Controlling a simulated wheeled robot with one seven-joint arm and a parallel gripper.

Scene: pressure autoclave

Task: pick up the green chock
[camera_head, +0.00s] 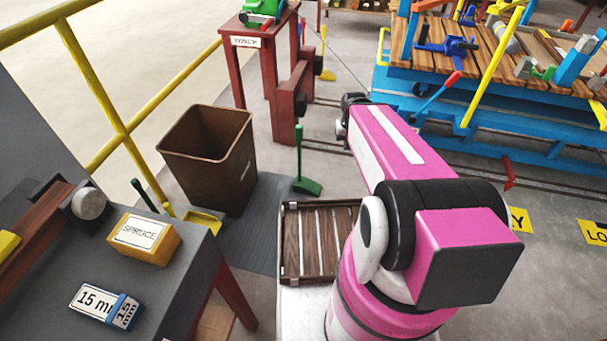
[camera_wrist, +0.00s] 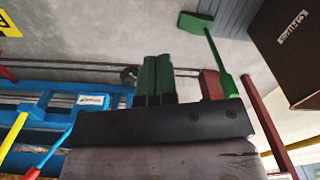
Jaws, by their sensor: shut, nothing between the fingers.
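The green chock (camera_head: 307,186) stands on the grey floor beside the dark mat, with a thin green handle rising upright from it. In the wrist view, its base (camera_wrist: 195,22) is at the top and its handle runs down toward the right of my gripper. My gripper (camera_wrist: 158,60) shows two green fingers close together, shut and empty, apart from the chock. In the head view my pink arm hides most of the gripper.
A brown bin (camera_head: 209,155) stands left of the chock, and a wooden pallet (camera_head: 318,240) lies nearer. A blue trolley (camera_head: 480,100) is at right, and a bench (camera_head: 170,265) is at left.

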